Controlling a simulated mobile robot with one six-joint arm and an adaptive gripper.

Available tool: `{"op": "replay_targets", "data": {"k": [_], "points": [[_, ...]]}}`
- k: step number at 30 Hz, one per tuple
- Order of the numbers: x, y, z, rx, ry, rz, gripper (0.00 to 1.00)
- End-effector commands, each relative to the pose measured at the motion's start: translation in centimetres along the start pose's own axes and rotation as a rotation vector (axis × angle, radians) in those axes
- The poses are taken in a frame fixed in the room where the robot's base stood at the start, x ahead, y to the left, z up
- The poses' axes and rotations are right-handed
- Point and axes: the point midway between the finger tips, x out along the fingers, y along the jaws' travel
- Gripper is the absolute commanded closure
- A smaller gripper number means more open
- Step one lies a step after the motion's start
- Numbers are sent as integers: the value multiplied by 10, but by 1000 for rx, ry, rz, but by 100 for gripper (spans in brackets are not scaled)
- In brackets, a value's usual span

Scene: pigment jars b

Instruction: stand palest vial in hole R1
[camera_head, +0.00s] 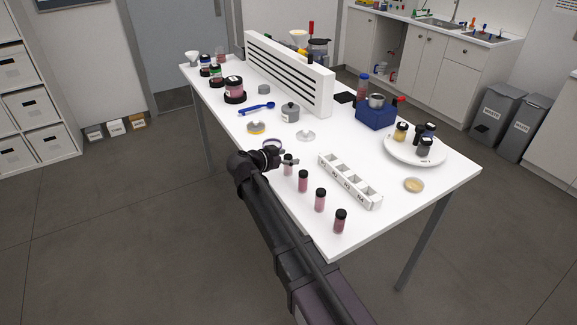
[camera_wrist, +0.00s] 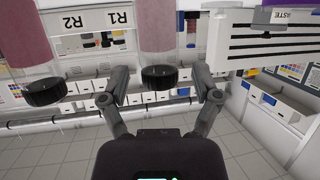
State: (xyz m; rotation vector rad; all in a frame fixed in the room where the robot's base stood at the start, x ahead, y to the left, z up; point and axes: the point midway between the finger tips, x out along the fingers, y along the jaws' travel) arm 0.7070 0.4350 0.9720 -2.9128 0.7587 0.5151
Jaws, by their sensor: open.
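The palest vial (camera_head: 288,168), pale pink with a black cap, stands at the far end of a row of pink vials on the white table. It also shows in the wrist view (camera_wrist: 155,28), upside down in the picture. My gripper (camera_head: 291,160) is at this vial. In the wrist view my gripper (camera_wrist: 161,97) is open, with a finger on each side of the black cap and gaps between. The white rack (camera_head: 349,183) lies right of the row, its square holes apparently empty. Label R1 (camera_wrist: 120,18) marks the end nearest my gripper.
Darker pink vials (camera_head: 303,182), (camera_head: 320,200), (camera_head: 340,221) stand in line toward the table's near corner. A neighbouring vial (camera_wrist: 28,45) shows left in the wrist view. A white slotted panel (camera_head: 290,75), a blue block (camera_head: 376,114) and a round plate with jars (camera_head: 415,155) stand farther back.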

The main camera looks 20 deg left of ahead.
Motion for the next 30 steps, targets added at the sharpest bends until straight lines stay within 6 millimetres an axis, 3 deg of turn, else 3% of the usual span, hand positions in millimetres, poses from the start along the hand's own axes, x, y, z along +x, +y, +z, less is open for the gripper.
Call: {"op": "replay_targets", "data": {"k": [2,9,10,30], "points": [[0,0,0,0,0,0,25],[0,0,0,0,0,1,97],[0,0,0,0,0,1,100],[-3,1,-11,1,0,2,100]]}}
